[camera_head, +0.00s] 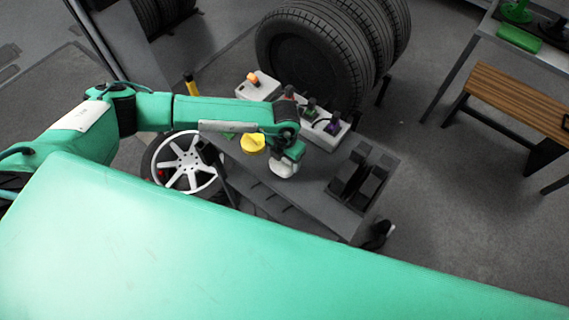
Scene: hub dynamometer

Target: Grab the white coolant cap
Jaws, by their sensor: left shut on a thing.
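The white coolant cap (283,168) is in the camera_head view, at the lower end of my left arm, over the grey bench top (315,180). My left gripper (289,158) is shut on the white cap, and its fingers partly hide it. I cannot tell whether the cap touches the bench top. A yellow cap (252,143) shows just left of my left gripper, beside the forearm. My right gripper is not in view.
Black trays (361,178) stand on the bench to the right. A pale box with knobs (324,129) lies behind the gripper, and a box with an orange top (257,86) beyond it. Tyres (310,50) stand behind; a wheel (182,163) is left. A wooden bench (520,105) is far right.

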